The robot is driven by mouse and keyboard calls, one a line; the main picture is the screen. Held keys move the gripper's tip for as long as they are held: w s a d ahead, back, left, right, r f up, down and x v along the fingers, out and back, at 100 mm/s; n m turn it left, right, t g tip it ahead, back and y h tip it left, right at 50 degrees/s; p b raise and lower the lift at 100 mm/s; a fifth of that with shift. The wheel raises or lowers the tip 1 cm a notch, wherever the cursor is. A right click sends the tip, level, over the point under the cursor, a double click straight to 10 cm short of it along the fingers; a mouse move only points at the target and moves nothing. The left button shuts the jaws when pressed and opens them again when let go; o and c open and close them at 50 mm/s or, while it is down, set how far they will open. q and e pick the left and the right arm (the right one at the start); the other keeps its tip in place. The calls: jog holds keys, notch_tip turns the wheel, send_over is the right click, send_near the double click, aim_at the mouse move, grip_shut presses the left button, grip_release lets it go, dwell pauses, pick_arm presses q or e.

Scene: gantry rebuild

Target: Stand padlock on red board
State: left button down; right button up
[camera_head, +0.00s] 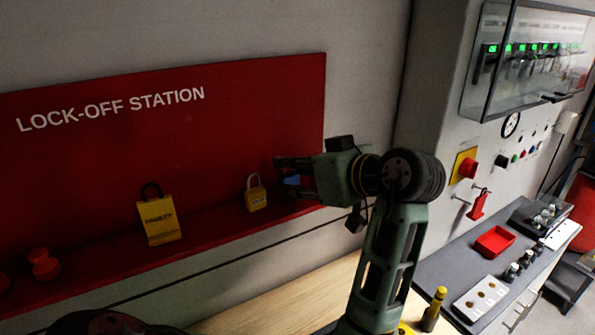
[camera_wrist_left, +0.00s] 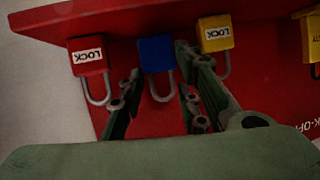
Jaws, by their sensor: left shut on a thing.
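The red board (camera_head: 250,105), lettered LOCK-OFF STATION, has a ledge along its bottom. My left gripper (camera_head: 284,174) is at the ledge's right end, shut on a blue padlock (camera_head: 292,180). In the left wrist view the blue padlock (camera_wrist_left: 157,54) is between the two fingers (camera_wrist_left: 160,68), upright, its shackle towards me. It is at the ledge; whether it touches the ledge is hard to tell. A yellow padlock (camera_head: 256,197) stands beside it, and a red padlock (camera_wrist_left: 88,56) stands on its other side, hidden behind my gripper in the head view. My right gripper is out of view.
A yellow tag-like lock (camera_head: 158,218) and a red knob-shaped piece (camera_head: 44,264) stand further left on the ledge. The wooden bench (camera_head: 285,305) is mostly clear.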

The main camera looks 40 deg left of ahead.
pick_arm(q)
jog(key=shift+f, duration=0.5)
jog(key=shift+s, duration=0.1)
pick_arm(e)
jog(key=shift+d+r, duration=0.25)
pick_arm(q)
jog(key=shift+f, duration=0.1)
jog(key=c, duration=1.3)
grip_release()
jog(key=shift+c, duration=0.2)
jog(key=shift+o, duration=0.3)
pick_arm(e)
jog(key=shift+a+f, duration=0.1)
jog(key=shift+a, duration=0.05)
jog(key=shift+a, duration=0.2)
